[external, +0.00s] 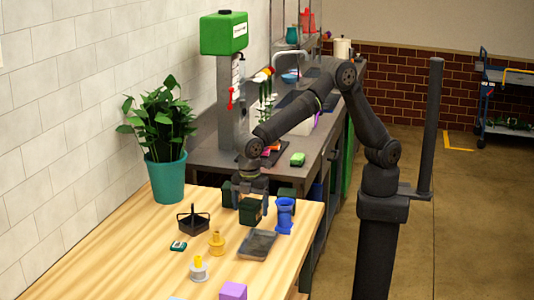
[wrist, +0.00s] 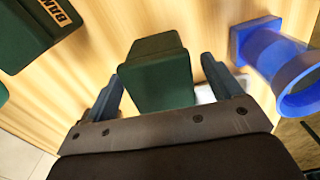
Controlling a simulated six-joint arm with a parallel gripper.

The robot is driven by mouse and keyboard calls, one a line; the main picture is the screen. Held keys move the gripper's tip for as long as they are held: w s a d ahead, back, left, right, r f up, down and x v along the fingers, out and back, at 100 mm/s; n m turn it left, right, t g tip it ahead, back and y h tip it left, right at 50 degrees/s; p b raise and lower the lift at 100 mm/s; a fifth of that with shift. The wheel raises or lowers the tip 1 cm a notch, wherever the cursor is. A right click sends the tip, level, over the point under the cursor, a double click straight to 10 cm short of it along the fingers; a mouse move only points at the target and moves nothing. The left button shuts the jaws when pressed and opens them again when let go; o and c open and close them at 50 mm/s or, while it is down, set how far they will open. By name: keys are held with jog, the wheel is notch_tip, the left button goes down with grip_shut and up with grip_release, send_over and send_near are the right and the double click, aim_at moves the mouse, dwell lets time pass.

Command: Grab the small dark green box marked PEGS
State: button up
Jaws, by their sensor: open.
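My gripper (external: 251,197) points down over the wooden table, among several small dark green boxes. In the wrist view its two fingers (wrist: 163,82) are open, with one dark green box (wrist: 157,72) between them; I cannot tell whether they touch it. No lettering shows on this box, so I cannot read PEGS. A second dark green box (wrist: 35,25) at the upper left bears lettering starting "BAN". In the external view one dark green box (external: 250,211) stands in front of the gripper, one (external: 227,192) to its left and another (external: 287,194) to its right.
A blue flanged vessel (external: 285,215) stands close on the right, also in the wrist view (wrist: 280,65). A grey tray (external: 258,244), a black caddy (external: 193,220), a yellow item (external: 216,243) and a potted plant (external: 168,178) are nearby. The table's right edge is close.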

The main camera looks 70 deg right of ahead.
jog(key=shift+f, duration=0.55)
jog(key=c, duration=1)
jog(key=shift+c, duration=0.6)
jog(key=shift+r, duration=0.15)
